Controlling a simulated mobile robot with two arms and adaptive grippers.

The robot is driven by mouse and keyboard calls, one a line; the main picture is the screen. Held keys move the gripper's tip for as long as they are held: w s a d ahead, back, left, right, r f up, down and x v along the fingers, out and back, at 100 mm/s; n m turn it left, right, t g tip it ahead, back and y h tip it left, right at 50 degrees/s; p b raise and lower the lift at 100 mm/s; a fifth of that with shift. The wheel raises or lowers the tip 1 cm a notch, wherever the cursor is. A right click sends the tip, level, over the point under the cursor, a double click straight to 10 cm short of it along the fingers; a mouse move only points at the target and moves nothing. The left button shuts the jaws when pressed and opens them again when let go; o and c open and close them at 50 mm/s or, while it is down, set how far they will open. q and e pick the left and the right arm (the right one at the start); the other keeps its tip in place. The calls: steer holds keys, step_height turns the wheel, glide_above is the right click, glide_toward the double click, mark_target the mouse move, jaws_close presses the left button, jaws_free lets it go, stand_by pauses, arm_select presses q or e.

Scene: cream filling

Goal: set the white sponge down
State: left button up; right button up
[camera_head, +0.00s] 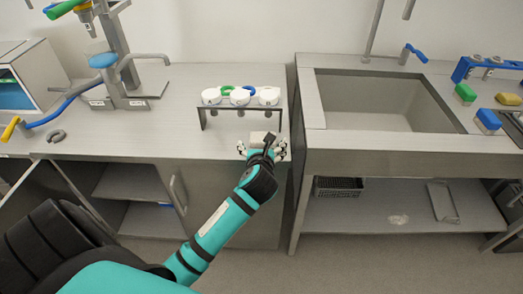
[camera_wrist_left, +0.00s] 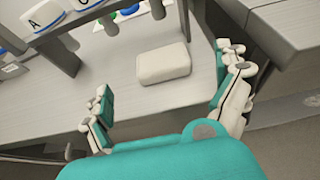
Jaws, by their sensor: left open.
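The white sponge (camera_wrist_left: 163,63) is a pale rounded block lying on the metal counter near its front edge. In the head view the sponge (camera_head: 257,137) shows only partly, just beyond my left gripper (camera_head: 262,149), which hides the rest. In the left wrist view my left gripper (camera_wrist_left: 168,72) has its fingers spread wide. The sponge lies ahead of and between the finger lines, with clear gaps on both sides. My right gripper is not in view.
A rack (camera_head: 201,114) with several white-topped pieces stands just behind the sponge. A sink (camera_head: 380,103) is at right, past a gap between counters. Green, yellow and blue sponges (camera_head: 466,92) lie at far right.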

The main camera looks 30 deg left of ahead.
arm_select(q)
steer(key=v, duration=0.5)
steer(key=s+d+f+n+g+h, duration=0.2)
steer(key=s+f+n, duration=0.1)
steer(key=f, duration=0.8)
steer(key=s+d+f+n+g+h, duration=0.1)
steer(key=s+f+n, duration=0.25)
steer(key=f, duration=0.75)
steer(key=s+d+f+n+g+h, duration=0.2)
steer(key=f+n, duration=0.1)
steer(key=f, duration=0.8)
steer(key=s+f+n+g, duration=0.1)
steer(key=s+f+n, duration=0.5)
steer(key=s, duration=0.5)
steer(key=s+d+f+n+g+h, duration=0.1)
steer(key=s+f+n, duration=0.4)
steer(key=s, duration=0.7)
steer(key=s+d+f+n+g+h, duration=0.1)
steer(key=s+f+n+g, duration=0.2)
steer(key=s+f+n, duration=0.3)
steer(key=s+f, duration=0.3)
steer(key=s, duration=0.2)
steer(key=shift+d+f+n, duration=0.15)
steer(key=shift+f+n, duration=0.15)
steer(key=shift+n, duration=0.05)
steer(key=shift+s, duration=0.1)
